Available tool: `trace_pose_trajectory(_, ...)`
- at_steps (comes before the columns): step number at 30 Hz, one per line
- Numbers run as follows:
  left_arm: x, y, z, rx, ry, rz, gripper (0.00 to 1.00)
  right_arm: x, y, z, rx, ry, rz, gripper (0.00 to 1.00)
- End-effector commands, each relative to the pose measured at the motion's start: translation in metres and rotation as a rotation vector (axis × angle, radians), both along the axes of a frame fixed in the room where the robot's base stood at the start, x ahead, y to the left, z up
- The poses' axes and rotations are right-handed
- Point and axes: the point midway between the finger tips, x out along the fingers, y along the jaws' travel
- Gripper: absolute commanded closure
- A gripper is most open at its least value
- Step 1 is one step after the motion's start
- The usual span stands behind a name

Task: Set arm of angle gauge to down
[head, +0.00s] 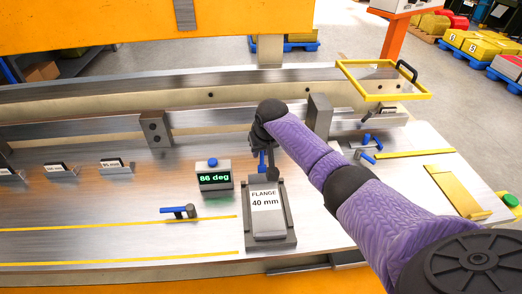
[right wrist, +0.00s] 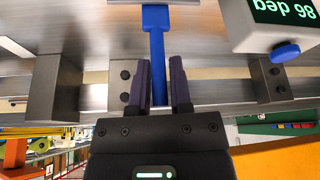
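The angle gauge's display box (head: 214,180) stands on the metal table and reads 86 deg; it also shows at the top right of the right wrist view (right wrist: 280,22). A blue arm (head: 262,162) is partly hidden behind my right gripper in the head view. In the right wrist view the blue arm (right wrist: 156,50) runs straight between the two dark fingers. My right gripper (right wrist: 161,85) is open around it, with a gap at the right finger; contact at the left finger is unclear. My left gripper is not in view.
A grey block with a FLANGE 40 mm label (head: 267,210) stands in front of my right gripper. A blue-handled part (head: 180,211) lies to the left. A metal rail (head: 80,136) with upright blocks runs behind. A yellow frame (head: 385,95) is at the back right.

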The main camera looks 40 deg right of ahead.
Motion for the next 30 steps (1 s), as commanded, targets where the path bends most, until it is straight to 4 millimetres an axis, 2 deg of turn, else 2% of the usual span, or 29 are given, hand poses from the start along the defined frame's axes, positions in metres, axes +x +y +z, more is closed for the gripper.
trace_pose_trajectory(1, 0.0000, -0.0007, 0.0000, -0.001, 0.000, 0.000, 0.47, -0.0001, -0.0001, 0.0000, 0.000, 0.000, 0.000, 0.88)
trace_pose_trajectory(3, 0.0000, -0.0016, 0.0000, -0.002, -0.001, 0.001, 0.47, -0.0001, -0.0001, 0.0000, 0.000, 0.000, 0.000, 1.00)
trace_pose_trajectory(20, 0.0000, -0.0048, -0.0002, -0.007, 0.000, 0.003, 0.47, -0.0003, -0.0001, -0.0002, -0.001, 0.001, 0.000, 1.00)
trace_pose_trajectory(30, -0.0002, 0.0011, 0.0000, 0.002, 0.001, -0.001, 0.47, -0.0003, -0.0001, -0.0002, -0.001, 0.001, 0.000, 1.00)
